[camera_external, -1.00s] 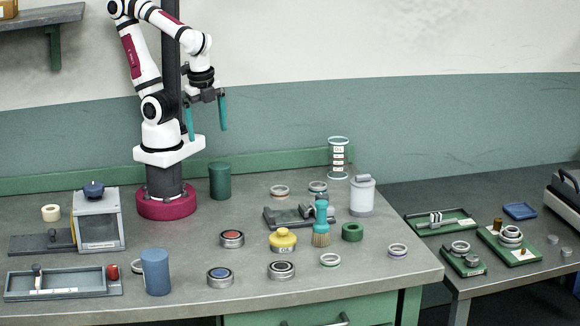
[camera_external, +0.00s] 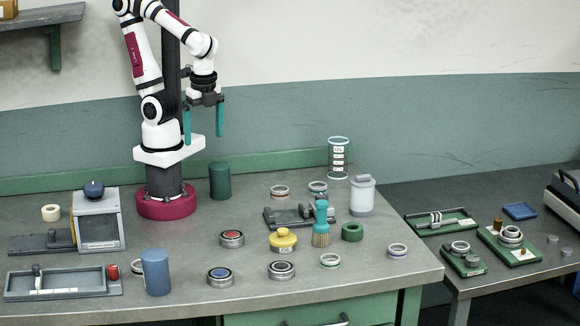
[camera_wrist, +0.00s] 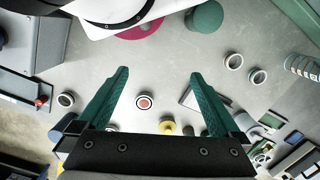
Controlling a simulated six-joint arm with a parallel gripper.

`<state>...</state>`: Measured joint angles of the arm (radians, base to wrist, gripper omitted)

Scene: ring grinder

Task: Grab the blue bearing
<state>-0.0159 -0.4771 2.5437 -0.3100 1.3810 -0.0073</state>
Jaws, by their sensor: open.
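The blue bearing (camera_external: 220,277), a metal ring with a blue centre, lies flat near the front of the bench. It is right of the blue cylinder and in front of the red-centred bearing (camera_external: 231,239). My gripper (camera_external: 204,130) hangs high above the back of the bench, well above and behind the blue bearing. Its two green fingers are wide apart with nothing between them. In the wrist view my gripper (camera_wrist: 159,75) is also open, and the red-centred bearing shows between the fingers (camera_wrist: 144,101). I cannot make out the blue bearing there; the gripper body covers much of the lower view.
A blue cylinder (camera_external: 156,272) stands left of the blue bearing. A plain bearing (camera_external: 281,270) and a yellow pot (camera_external: 283,240) are to its right. A grey tray (camera_external: 62,283) lies at the far left and a brush (camera_external: 321,225) stands at right. Bare bench surrounds the bearing.

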